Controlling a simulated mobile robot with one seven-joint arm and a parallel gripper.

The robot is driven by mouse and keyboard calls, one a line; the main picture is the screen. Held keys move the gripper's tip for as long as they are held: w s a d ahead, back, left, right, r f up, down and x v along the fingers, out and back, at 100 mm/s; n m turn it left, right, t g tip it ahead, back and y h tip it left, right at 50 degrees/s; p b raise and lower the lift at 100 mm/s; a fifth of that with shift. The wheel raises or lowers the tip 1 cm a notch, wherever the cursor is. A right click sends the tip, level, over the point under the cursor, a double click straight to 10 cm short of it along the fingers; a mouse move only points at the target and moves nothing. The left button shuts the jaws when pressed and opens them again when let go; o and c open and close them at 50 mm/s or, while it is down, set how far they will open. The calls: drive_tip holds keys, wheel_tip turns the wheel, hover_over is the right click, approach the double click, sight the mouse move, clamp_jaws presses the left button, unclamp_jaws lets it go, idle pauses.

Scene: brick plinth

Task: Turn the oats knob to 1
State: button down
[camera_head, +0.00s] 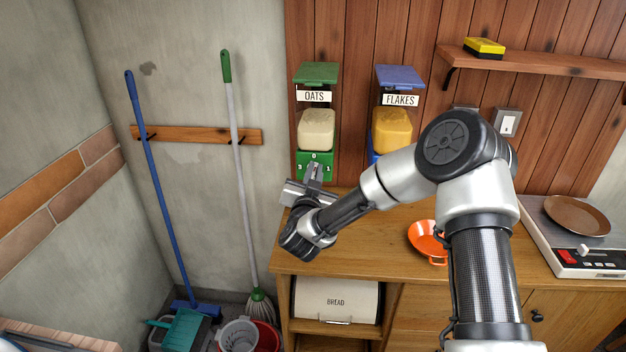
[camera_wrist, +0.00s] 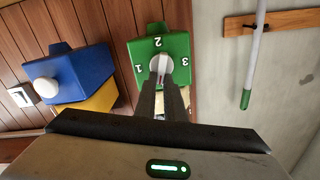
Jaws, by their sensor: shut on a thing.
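The oats dispenser (camera_head: 318,125) hangs on the wood wall, with a green lid, an OATS label and pale oats inside. Its green dial face (camera_wrist: 178,46) shows 1 at left, 2 at top and 3 at right in the wrist view, which is upside down. The head view shows 0 at the top of the dial. The small pale grey knob (camera_wrist: 160,64) sits in the middle of the dial. My gripper (camera_wrist: 162,88) is shut on the knob, its dark fingers covering part of it. A small red mark on the knob appears towards the hidden 0 side. My gripper (camera_head: 314,172) partly hides the dial in the head view.
The flakes dispenser (camera_head: 395,110), blue with yellow contents, hangs close to the right. A wooden counter (camera_head: 370,245) lies below, with an orange pan (camera_head: 427,240) on it. A mop (camera_head: 236,150) and a blue-handled broom (camera_head: 160,180) stand to the left.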

drive_tip(key=m+b, duration=0.4)
drive_tip(key=b, duration=0.2)
drive_tip(key=d+f+m+b, duration=0.1)
drive_tip(key=m+b, duration=0.4)
drive_tip(key=b, duration=0.1)
drive_tip(key=f+m+b, duration=0.1)
drive_tip(key=m+b, duration=0.4)
drive_tip(key=b, duration=0.1)
drive_tip(key=shift+d, duration=0.2)
drive_tip(key=shift+r+m, duration=0.15)
drive_tip(key=shift+m, duration=0.15)
drive_tip(key=c, duration=1.8)
unclamp_jaws()
drive_tip(key=shift+c, duration=0.2)
